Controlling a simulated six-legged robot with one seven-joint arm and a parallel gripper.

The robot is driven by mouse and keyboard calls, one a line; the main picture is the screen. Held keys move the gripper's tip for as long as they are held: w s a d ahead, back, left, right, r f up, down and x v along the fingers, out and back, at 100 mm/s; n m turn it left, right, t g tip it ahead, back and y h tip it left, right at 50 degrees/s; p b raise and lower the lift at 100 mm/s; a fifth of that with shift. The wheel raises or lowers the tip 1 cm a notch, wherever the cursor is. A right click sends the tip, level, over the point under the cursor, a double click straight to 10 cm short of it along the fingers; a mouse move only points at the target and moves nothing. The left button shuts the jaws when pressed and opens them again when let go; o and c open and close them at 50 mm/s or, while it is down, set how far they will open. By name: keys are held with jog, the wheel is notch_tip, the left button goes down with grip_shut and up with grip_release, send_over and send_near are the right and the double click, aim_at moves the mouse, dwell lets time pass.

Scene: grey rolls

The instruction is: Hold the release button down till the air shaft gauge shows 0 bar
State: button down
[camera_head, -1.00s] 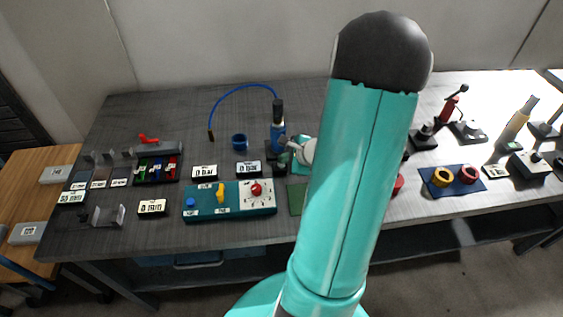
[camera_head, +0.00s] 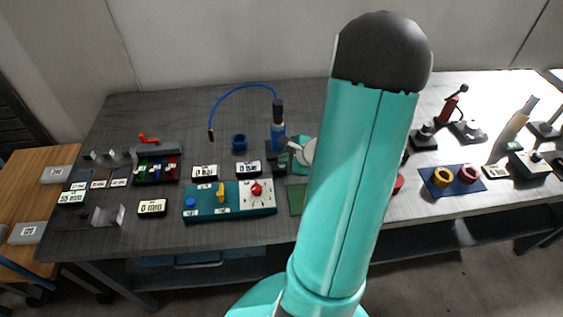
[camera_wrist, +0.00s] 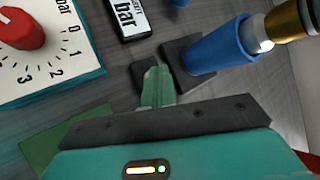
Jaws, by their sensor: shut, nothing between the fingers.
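The blue air shaft (camera_head: 278,139) stands upright on the bench, with a dark top and a blue hose. In the wrist view the blue shaft (camera_wrist: 218,48) leans towards a gold and silver end piece. My gripper (camera_wrist: 158,74) is shut and empty, its fingertips over a small dark plate (camera_wrist: 143,83) beside the shaft's dark base. The release button is not distinguishable; the fingers may hide it. A white gauge (camera_head: 248,168) stands in front of the shaft. The wrist view shows a gauge marked "bar" (camera_wrist: 128,16), its number cut off. Its head-view digits are too small to read surely.
A teal control box (camera_head: 230,207) with a red dial knob (camera_head: 257,190) and yellow lever (camera_head: 220,191) is at the front. Another bar gauge (camera_head: 204,173) and a blue ring (camera_head: 239,142) stand nearby. My arm hides the bench middle.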

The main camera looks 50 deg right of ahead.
aim_at(284, 165)
jog(key=shift+r, duration=0.9)
jog(key=shift+r, duration=2.5)
